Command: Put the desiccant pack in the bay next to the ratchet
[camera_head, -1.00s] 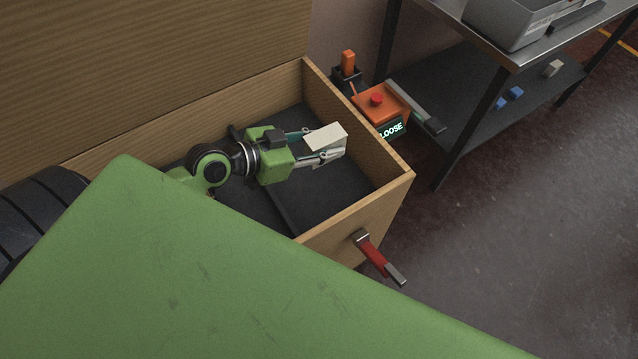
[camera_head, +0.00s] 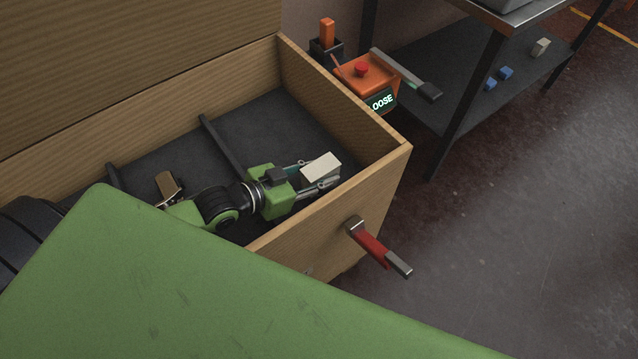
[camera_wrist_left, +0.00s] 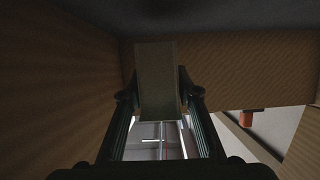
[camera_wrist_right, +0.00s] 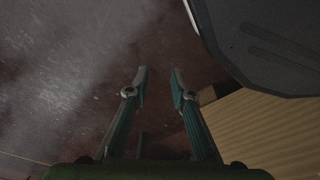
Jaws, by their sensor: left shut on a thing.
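The desiccant pack, a cream block (camera_head: 320,167), is held in my left gripper (camera_head: 316,178) over the right bay of the open wooden drawer (camera_head: 352,118). In the left wrist view the pack (camera_wrist_left: 157,75) sits between the fingertips. A small brown and dark object (camera_head: 168,186) lies in the middle bay, partly hidden by my arm; I cannot tell whether it is the ratchet. My right gripper (camera_wrist_right: 160,72) is open and empty in the right wrist view; the head view does not show it.
Dark dividers (camera_head: 222,145) split the drawer into bays. A red handle (camera_head: 372,247) sticks out from its front. Beyond the right wall are an orange box with a red button (camera_head: 368,75) and a metal table with a dark lower shelf (camera_head: 460,85). A green surface hides the near left.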

